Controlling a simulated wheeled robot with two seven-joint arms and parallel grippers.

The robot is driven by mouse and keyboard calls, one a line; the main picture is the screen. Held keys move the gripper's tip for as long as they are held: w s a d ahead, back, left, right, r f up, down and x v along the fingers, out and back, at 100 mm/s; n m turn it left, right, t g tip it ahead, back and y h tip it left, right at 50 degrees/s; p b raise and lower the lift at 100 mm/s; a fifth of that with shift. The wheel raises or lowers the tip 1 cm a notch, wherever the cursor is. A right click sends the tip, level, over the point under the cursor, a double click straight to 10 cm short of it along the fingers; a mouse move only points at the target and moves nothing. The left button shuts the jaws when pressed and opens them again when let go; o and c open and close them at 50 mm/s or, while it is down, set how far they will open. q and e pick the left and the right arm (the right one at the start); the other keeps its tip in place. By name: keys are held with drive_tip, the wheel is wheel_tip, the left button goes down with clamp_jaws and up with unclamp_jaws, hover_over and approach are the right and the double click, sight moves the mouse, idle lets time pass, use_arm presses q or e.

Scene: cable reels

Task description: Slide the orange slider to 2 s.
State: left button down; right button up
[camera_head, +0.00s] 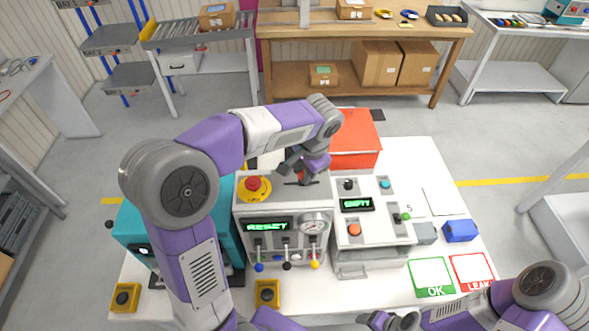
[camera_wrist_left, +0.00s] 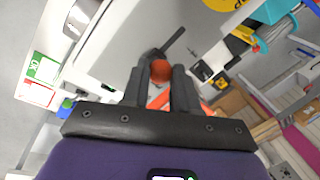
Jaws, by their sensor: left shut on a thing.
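The orange slider knob (camera_wrist_left: 161,71) sits between the two dark fingers of my left gripper (camera_wrist_left: 160,88) in the left wrist view. My left gripper (camera_head: 303,178) is shut on it, above the top of the grey-white machine (camera_head: 285,204) in the head view. A dark slot shows beside the fingers there. The gripper largely hides the slider in the head view, and I cannot read its scale or the 2 s mark. My right gripper (camera_head: 388,321) is low at the bottom edge, away from the machine, and its jaws are unclear.
A red mushroom button (camera_head: 253,184) on a yellow base is left of the slider. A gauge (camera_head: 313,223), several levers and a green RESET display (camera_head: 268,226) are on the front. A second machine (camera_head: 374,226) stands right, and a red box (camera_head: 353,142) behind.

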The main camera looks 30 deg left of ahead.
use_arm(q)
drive_tip(key=c, duration=0.9)
unclamp_jaws()
drive_tip(key=shift+s, duration=0.1)
drive_tip(key=shift+o, duration=0.2)
wheel_tip(320, 180, up, 8)
drive_tip(key=d, duration=0.1)
drive_tip(key=shift+s+f, duration=0.2)
drive_tip(key=shift+s, duration=0.1)
drive_tip(key=shift+d+f, duration=0.1)
